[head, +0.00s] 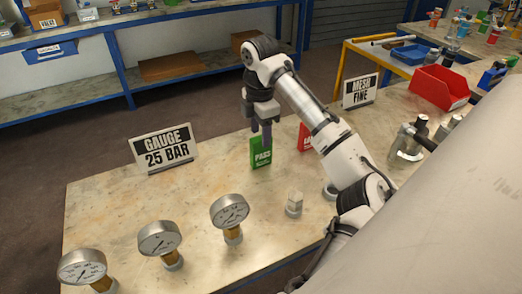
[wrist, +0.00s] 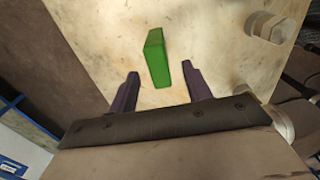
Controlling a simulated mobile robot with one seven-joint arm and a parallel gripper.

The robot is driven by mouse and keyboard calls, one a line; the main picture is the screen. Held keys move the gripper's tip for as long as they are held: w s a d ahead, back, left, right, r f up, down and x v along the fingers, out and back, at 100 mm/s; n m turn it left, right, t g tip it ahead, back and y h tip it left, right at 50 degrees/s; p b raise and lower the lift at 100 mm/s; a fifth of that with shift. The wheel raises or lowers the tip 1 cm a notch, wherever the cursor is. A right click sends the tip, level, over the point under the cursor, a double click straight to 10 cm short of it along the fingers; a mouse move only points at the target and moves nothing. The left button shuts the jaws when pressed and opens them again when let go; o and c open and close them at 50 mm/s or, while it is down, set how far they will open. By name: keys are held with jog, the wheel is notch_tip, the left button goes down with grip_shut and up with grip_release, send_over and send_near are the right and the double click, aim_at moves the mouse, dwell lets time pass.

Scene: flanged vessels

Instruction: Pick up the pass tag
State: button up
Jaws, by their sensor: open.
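The green pass tag (head: 261,152) stands upright on the table, near its far side, with "PASS" lettering facing the head camera. In the wrist view the tag (wrist: 157,58) shows as a green block ahead of and between my fingers. My gripper (head: 261,136) points down over the tag, and in the head view its fingers overlap the tag's upper part. In the wrist view my gripper (wrist: 160,80) is open, with a purple finger on each side and nothing held. I cannot tell whether a finger touches the tag.
A red tag (head: 304,136) stands just right, partly hidden by my arm. A "GAUGE 25 BAR" sign (head: 164,149) stands left. Several gauges (head: 230,211) and a hex fitting (head: 294,204) stand nearer. A "MESH FINE" sign (head: 360,91) and red bin (head: 440,88) are at right.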

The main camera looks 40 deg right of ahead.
aim_at(261, 151)
jog(key=shift+d+f+p, duration=0.1)
jog(key=shift+f+p, duration=0.45)
jog(key=shift+f, duration=1.95)
jog(key=c, duration=1.1)
jog(key=shift+o, duration=0.2)
jog(key=shift+r, duration=0.15)
